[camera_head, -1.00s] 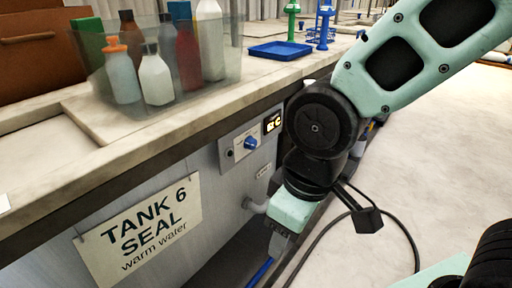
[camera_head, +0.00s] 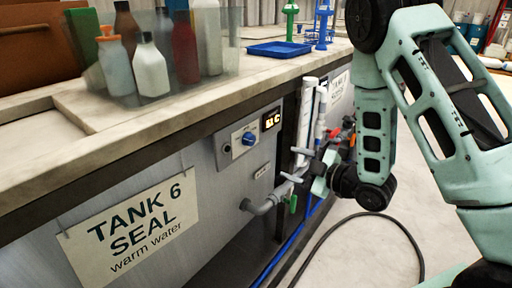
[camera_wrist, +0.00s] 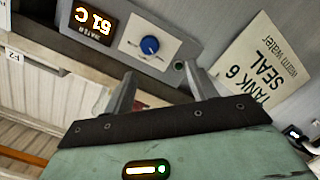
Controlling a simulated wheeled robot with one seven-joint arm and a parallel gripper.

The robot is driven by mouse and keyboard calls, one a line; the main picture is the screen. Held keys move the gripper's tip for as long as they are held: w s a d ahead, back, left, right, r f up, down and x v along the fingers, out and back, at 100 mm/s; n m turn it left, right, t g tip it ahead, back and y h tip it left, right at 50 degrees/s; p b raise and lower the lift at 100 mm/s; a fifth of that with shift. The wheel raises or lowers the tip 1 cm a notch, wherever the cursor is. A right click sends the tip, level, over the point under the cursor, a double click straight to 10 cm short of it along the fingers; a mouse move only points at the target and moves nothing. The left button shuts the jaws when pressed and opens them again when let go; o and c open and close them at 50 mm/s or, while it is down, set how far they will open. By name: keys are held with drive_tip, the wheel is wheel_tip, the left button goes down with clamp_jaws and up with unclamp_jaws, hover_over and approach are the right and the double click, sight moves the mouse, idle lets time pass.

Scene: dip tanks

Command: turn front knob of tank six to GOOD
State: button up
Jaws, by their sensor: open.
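The blue front knob (camera_head: 249,138) sits on a grey control panel (camera_head: 232,152) on the tank front, above and right of the sign (camera_head: 130,228) reading "TANK 6 SEAL warm water". The knob also shows in the wrist view (camera_wrist: 149,45), on a pale dial plate, turned over in the picture. No GOOD mark is readable and the knob's setting cannot be told. My gripper (camera_head: 298,165) is open and empty, right of the panel and apart from the knob. In the wrist view its two fingers (camera_wrist: 163,80) stand apart, with the knob beyond and between them.
A lit display (camera_head: 271,119) sits beside the knob. A grey pipe (camera_head: 268,204) and white upright pipes (camera_head: 304,115) are near my gripper. Bottles in a clear bin (camera_head: 150,65) and a blue tray (camera_head: 279,49) stand on the counter. A black hose lies on the floor.

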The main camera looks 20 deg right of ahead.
drive_tip(key=s+d+t, duration=0.1)
drive_tip(key=d, duration=0.2)
drive_tip(key=y+p, duration=0.1)
drive_tip(key=p, duration=0.2)
approach(252, 141)
drive_tip(key=shift+n, duration=0.3)
drive_tip(key=x, duration=0.8)
drive_tip(key=shift+w+a, duration=0.1)
drive_tip(key=shift+a, duration=0.1)
drive_tip(key=c, duration=1)
